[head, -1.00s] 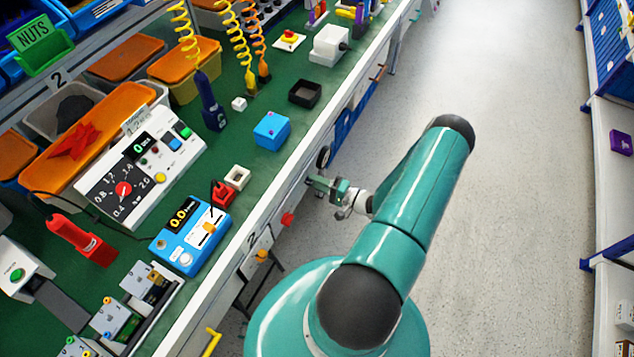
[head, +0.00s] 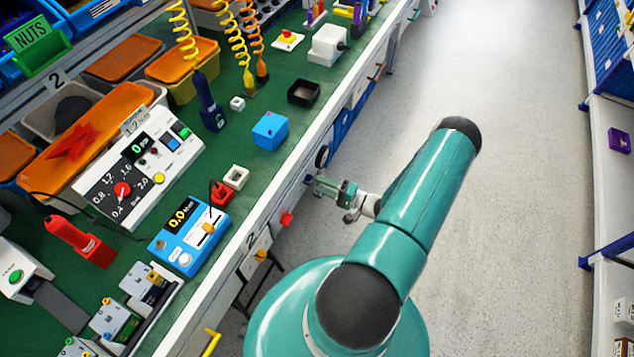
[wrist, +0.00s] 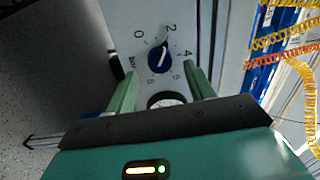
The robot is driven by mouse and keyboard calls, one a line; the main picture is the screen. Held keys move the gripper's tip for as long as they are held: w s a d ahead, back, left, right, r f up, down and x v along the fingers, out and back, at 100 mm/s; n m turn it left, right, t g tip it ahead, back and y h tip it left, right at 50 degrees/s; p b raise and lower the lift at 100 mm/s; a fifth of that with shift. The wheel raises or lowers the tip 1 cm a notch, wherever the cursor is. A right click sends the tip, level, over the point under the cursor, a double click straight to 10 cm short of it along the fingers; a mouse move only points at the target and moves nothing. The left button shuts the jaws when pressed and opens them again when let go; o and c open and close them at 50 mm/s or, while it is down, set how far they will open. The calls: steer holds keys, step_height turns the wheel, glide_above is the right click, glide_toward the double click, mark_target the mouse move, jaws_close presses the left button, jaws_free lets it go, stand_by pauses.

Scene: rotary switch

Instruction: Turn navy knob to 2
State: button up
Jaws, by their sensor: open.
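The navy knob (wrist: 157,62) shows in the wrist view on a pale panel (wrist: 120,35) with the marks 0, 2, 4, 6 and 8 around it. A light line marks its face and its narrow end leans up and right, roughly toward the 2; the exact setting is hard to read. My gripper (wrist: 162,71) is open, with one green finger on each side below the knob, apart from it and holding nothing. In the head view my gripper (head: 322,187) is beside the bench front; I cannot make out the knob there.
A round gauge (wrist: 166,99) sits below the knob, partly hidden by my gripper. In the head view, a black round part (head: 322,156) and a red knob (head: 286,219) stick out from the bench front. The green bench top (head: 262,172) is crowded; the grey floor (head: 520,180) is clear.

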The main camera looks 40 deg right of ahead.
steer(key=v, duration=1)
steer(key=shift+s+d, duration=0.2)
steer(key=shift+s, duration=0.2)
steer(key=w+a+r+n+g+y, duration=0.1)
steer(key=w+a+r+n+g, duration=0.3)
steer(key=r, duration=0.4)
steer(key=w+a+r+n+g+y, duration=0.1)
steer(key=w+a+r+n+g, duration=0.15)
steer(key=a+r+g, duration=0.5)
steer(key=w+a+r+n+g+y, duration=0.1)
steer(key=w+a+r+n+g, duration=0.2)
steer(key=r, duration=0.7)
steer(key=s+a+r+n+t+h, duration=0.1)
steer(key=s+a+r+h, duration=0.2)
steer(key=a+r, duration=0.5)
steer(key=s+a+r+n+t+h, duration=0.1)
steer(key=s+a+r+h, duration=0.3)
steer(key=a+r, duration=0.5)
step_height(320, 180, up, 6)
steer(key=n+h, duration=0.1)
steer(key=h, duration=0.1)
steer(key=shift+s+a+f+t+h, duration=0.25)
steer(key=shift+s+a+t+h, duration=0.05)
steer(key=shift+t, duration=0.05)
